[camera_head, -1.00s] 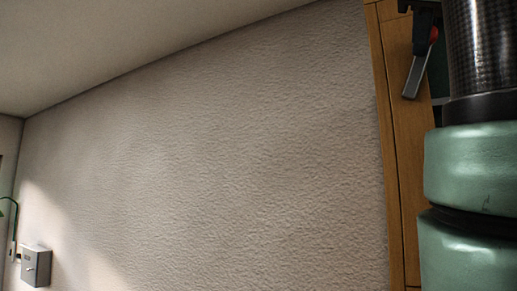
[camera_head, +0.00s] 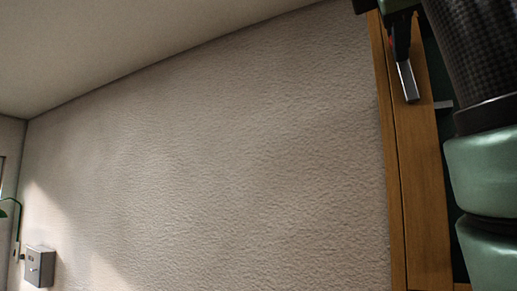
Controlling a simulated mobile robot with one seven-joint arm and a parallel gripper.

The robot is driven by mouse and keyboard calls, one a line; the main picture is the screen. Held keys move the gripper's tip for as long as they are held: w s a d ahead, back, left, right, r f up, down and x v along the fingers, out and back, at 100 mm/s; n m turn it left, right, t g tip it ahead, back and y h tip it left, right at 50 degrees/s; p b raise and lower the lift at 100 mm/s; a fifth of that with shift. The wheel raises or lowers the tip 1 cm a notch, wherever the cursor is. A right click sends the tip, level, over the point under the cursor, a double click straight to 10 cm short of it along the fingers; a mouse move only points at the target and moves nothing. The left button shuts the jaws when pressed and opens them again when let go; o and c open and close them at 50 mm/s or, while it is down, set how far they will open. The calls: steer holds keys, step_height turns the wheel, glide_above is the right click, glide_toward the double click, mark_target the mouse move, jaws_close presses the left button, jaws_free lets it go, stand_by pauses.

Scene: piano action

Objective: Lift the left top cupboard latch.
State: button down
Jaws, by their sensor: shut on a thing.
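The wooden cupboard edge (camera_head: 425,190) runs down the right side of the view, with a dark green part beside it. My gripper (camera_head: 424,102) is at the top right, in front of the wood. One grey finger (camera_head: 406,82) shows under its black body. A small grey piece (camera_head: 443,104) juts out to the right of it, and I cannot tell if it is the other finger or the latch. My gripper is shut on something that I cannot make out. I cannot identify the latch; my arm covers much of this area.
A pale rough wall (camera_head: 220,150) fills the middle, with the ceiling (camera_head: 130,40) above. A small grey box (camera_head: 40,266) is on the wall at the lower left, with a green item (camera_head: 12,205) near it. The space left of the cupboard looks clear.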

stand_by(0.3)
steer(key=c, duration=0.6)
jaws_free()
steer(key=shift+a, duration=0.1)
steer(key=shift+c, duration=0.2)
